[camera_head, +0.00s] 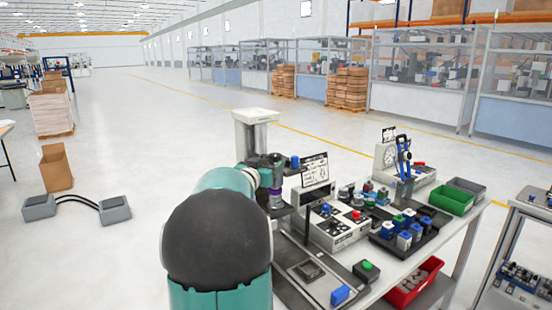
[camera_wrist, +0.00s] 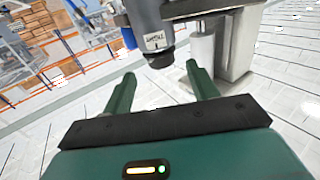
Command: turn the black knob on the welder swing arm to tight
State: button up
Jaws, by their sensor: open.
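The welder's pale column (camera_head: 255,135) stands at the back left of the bench in the head view, with a dark swing arm part (camera_head: 266,163) on it. In the wrist view a dark grey cylinder (camera_wrist: 153,22) with a small white label hangs down at the top. Its black lower end (camera_wrist: 160,58) looks like the knob; the label is too small to read surely. My gripper (camera_wrist: 160,80) is open and empty. Its two green fingers point toward the black end, one on each side in the picture, with no contact visible. In the head view my arm hides most of this area.
A pale cylinder (camera_wrist: 202,48) and column (camera_wrist: 237,48) stand close behind the right finger. A blue part (camera_wrist: 128,36) is left of the dark cylinder. The bench holds a sign (camera_head: 314,170), a control box (camera_head: 340,228) and a green bin (camera_head: 448,199).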

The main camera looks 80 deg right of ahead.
aim_at(271, 159)
jog(key=d, duration=0.4)
jog(key=s+d, duration=0.1)
jog(key=d, duration=0.1)
jog(key=shift+d, duration=0.4)
jog(key=shift+c, duration=0.5)
jog(key=c, duration=0.9)
jog(key=shift+w+m+g, duration=0.15)
jog(key=shift+m+g, duration=0.45)
jog(key=shift+g, duration=0.3)
jog(key=m+g+y, duration=0.1)
jog(key=g, duration=0.1)
jog(key=m+g+y, duration=0.1)
jog(key=m+g, duration=0.1)
jog(key=g, duration=0.1)
jog(key=shift+m+y, duration=0.3)
jog(key=shift+y, duration=0.1)
